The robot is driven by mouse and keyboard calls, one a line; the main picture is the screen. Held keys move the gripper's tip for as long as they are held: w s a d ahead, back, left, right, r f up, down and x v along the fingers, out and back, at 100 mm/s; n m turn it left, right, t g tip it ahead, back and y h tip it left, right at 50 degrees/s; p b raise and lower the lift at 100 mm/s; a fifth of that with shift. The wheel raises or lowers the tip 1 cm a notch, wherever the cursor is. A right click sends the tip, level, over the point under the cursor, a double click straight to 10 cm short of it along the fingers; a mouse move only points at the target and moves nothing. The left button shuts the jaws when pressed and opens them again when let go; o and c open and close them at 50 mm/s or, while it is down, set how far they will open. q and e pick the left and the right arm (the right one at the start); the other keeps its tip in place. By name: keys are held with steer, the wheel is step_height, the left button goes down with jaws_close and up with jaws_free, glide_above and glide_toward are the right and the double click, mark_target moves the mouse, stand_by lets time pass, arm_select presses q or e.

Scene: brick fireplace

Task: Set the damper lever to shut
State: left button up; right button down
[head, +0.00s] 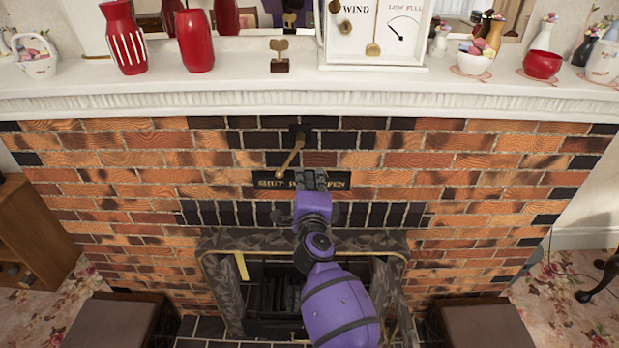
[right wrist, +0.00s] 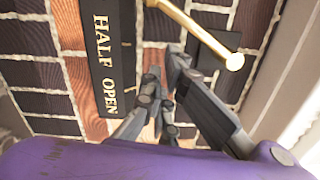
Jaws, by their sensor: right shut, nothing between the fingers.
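The brass damper lever (head: 291,155) hangs from a dark mount (head: 300,129) on the brick chimney front. It slants down and left, its lower end above the plate between SHUT and the middle. The black label plate (head: 270,183) shows SHUT at left and OPEN at right; my gripper hides the middle. In the right wrist view the plate (right wrist: 103,90) reads HALF OPEN, and the lever (right wrist: 190,24) runs out at the top edge. My right gripper (head: 312,178) is shut and empty, right of the lever's lower end. My left gripper is out of view.
A white mantel shelf (head: 225,92) juts out above, carrying red vases (head: 125,40), a gauge box (head: 375,35) and a small brass-coloured ornament (head: 279,57). The fireplace surround (head: 222,285) is below. Dark boxes (head: 115,325) stand low on both sides. The brick face beside the lever is clear.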

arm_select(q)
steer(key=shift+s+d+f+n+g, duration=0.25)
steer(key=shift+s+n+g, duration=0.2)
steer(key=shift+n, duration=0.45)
arm_select(e)
steer(key=shift+a, duration=0.15)
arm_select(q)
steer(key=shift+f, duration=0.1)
arm_select(e)
steer(key=shift+f, duration=0.1)
steer(key=s, duration=1.2)
steer(key=shift+d+m, duration=0.2)
steer(key=shift+m, duration=0.1)
